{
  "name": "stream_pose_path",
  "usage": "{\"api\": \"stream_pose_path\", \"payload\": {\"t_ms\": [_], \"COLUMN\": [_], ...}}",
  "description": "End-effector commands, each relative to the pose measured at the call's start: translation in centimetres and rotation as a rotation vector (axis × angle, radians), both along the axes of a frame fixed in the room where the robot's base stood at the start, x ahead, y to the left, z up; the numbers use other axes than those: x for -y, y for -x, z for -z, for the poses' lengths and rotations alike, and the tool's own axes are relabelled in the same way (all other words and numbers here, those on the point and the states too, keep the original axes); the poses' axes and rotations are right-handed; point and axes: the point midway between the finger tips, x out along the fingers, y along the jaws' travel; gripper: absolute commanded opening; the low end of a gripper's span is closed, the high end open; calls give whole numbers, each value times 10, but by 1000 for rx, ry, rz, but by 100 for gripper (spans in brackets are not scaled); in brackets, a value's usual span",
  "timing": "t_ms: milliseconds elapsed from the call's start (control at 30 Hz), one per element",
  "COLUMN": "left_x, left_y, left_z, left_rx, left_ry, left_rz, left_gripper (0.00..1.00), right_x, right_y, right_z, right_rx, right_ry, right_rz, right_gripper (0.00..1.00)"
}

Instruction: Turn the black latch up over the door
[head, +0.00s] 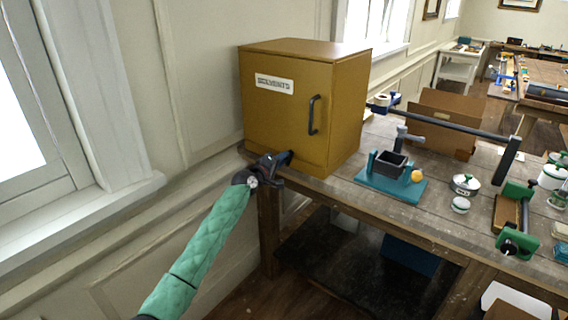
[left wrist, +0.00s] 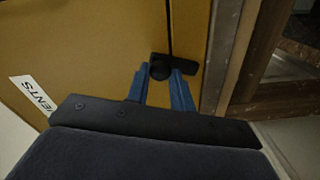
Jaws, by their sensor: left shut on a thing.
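The mustard cabinet (head: 290,120) stands on the bench with its door shut. Its door carries a "SOLVENTS" label and a black bar handle (head: 314,115). In the left wrist view, the black latch (left wrist: 186,68) has a round knob and a short arm, which points right in that picture, toward the bench edge. My left gripper (head: 277,162) is at the lower front of the cabinet. In the left wrist view its blue fingers (left wrist: 160,78) are shut on the latch around the knob. In the head view the gripper hides the latch. My right gripper is not in view.
The wooden bench (head: 345,188) extends right. It bears a teal stand (head: 388,187) with a dark bin, an open cardboard box (head: 440,130), a long black bar clamp and several white jars. The wall and window are at left. Open floor lies before the bench.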

Motion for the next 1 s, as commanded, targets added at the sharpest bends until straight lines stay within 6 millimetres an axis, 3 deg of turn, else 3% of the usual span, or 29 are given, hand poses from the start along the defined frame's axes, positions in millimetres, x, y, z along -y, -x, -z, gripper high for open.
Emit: {"api": "stream_pose_path", "payload": {"t_ms": [433,700,1000], "left_x": [-11,-13,-13], "left_y": [-8,-9,-9], "left_z": [-1,-1,-1], "left_rx": [-168,-203,-207], "left_ry": [230,279,284], "left_rz": [-1,-1,-1], "left_gripper": [0,0,0], "right_x": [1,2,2], "right_y": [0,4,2], "right_z": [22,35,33], "right_rx": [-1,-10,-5], "right_ry": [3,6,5], "right_rz": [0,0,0], "right_gripper": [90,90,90]}}
